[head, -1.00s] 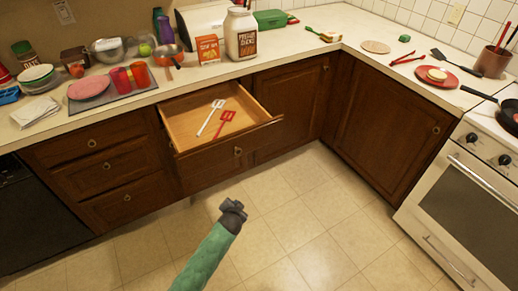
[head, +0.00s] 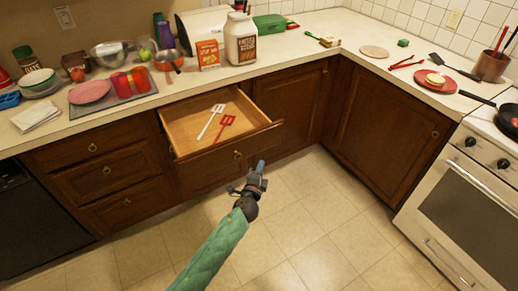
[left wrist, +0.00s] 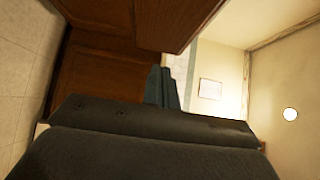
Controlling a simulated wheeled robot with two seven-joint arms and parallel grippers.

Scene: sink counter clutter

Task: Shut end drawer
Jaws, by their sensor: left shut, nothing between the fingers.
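The end drawer (head: 211,128) is pulled open below the counter, with a wooden inside and a dark front that has a round knob (head: 238,155). A white slotted spatula (head: 210,122) and a red one (head: 225,126) lie in it. My left gripper (head: 258,172) is shut and empty, in front of and below the right part of the drawer front. In the left wrist view, the shut fingers (left wrist: 161,88) point toward dark wood (left wrist: 180,22), probably the drawer front. I cannot tell whether they touch it. My right gripper is not in view.
Closed drawers (head: 107,170) stand to the left and closed cabinet doors (head: 388,132) to the right. A white oven (head: 465,190) stands at far right. The counter above holds a white jar (head: 241,40), cups and a tray. The tiled floor (head: 320,225) is clear.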

